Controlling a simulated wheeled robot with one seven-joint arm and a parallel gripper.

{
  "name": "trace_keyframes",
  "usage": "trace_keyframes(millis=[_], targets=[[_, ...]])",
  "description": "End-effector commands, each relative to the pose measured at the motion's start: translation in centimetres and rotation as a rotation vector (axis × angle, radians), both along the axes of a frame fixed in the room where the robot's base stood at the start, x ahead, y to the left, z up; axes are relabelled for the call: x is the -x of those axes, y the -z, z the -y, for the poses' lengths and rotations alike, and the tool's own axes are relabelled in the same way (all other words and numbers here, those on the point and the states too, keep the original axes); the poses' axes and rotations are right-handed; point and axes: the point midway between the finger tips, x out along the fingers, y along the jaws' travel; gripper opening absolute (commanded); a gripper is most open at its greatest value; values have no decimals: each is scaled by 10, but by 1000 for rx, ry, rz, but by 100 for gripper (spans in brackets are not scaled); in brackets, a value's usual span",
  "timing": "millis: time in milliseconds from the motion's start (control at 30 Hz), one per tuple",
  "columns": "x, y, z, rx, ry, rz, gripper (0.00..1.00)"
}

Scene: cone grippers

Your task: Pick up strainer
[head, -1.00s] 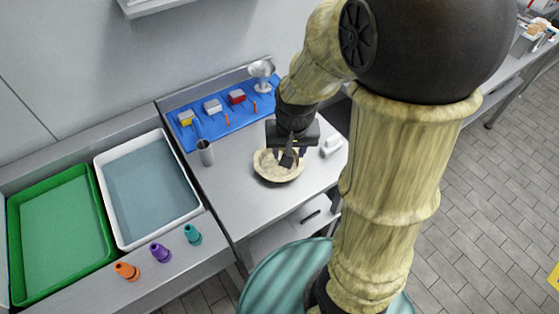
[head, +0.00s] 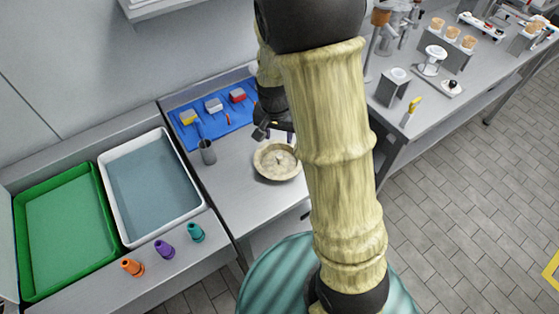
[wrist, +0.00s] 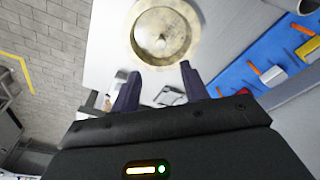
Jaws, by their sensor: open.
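My gripper (head: 274,135) is open and empty above the steel counter, just behind the bowl. In the wrist view, its two dark fingers (wrist: 158,76) are spread apart. A round beige bowl (head: 265,168) with a small raised piece at its centre stands on the counter. It also shows beyond the fingertips in the wrist view (wrist: 182,28), with its top cut off by the picture edge. A small pale object (wrist: 170,97) shows between the fingers and is partly hidden. I cannot tell for sure which thing is the strainer; no clear strainer shows now.
A blue mat (head: 232,128) with small coloured boxes lies along the back. A grey cup (head: 207,152) stands left of the bowl. A white tray (head: 160,235), a green tray (head: 110,235) and orange (head: 132,268), purple (head: 164,249) and teal (head: 195,232) cones are further left.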

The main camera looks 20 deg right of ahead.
Motion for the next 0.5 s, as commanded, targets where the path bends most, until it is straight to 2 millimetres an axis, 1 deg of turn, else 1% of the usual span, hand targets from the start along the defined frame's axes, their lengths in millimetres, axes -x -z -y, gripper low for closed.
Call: trace_keyframes(millis=[33, 300, 500], targets=[[0, 9, 1, 0, 1, -5, 45], [-5, 49, 4, 0, 0, -4, 45], [-9, 72, 5, 0, -1, -2, 45]])
